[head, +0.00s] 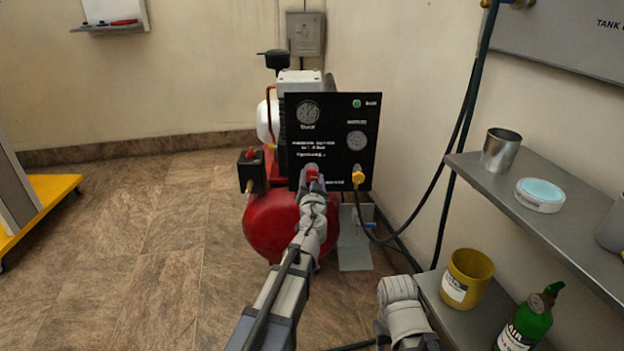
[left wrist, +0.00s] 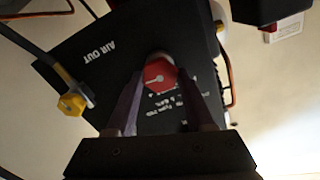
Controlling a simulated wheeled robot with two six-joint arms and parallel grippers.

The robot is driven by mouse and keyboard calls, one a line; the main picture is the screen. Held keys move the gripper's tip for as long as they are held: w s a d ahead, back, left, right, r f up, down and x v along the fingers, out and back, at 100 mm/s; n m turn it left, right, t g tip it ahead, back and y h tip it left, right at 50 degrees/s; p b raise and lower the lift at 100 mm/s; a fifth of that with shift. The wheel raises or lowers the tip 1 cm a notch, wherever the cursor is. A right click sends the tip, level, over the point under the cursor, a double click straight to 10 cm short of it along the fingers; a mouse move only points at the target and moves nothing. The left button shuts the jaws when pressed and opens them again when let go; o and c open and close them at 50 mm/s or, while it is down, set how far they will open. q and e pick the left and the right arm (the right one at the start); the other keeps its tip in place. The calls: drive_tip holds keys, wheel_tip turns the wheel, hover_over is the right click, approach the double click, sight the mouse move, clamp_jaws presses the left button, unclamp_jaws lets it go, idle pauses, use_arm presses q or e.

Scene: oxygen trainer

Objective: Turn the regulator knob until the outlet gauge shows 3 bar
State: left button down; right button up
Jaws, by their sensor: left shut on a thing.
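The black regulator panel (head: 333,108) stands in front of the red compressor tank (head: 268,222). It carries two round gauges, one at upper left (head: 308,112) and one at right (head: 357,140); their readings are too small to make out. The red regulator knob (head: 312,174) is at the panel's lower left. In the left wrist view the knob (left wrist: 159,77) has a white pointer mark and sits between the fingers. My left gripper (left wrist: 158,92) is shut on the knob. The right gripper is not visible; only part of my right arm shows at the bottom of the head view.
A yellow outlet fitting (head: 358,176) with a dark hose is right of the knob, marked AIR OUT in the wrist view. Shelves at right hold a metal cup (head: 501,150), a white round tub (head: 540,195), a yellow mug (head: 467,278) and a green bottle (head: 527,322).

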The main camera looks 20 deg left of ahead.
use_arm(q)
drive_tip(key=shift+c, duration=1.4)
unclamp_jaws()
drive_tip(key=shift+s, duration=0.1)
drive_tip(key=v, duration=0.7)
drive_tip(key=shift+s, duration=0.3)
drive_tip(key=shift+d, duration=0.15)
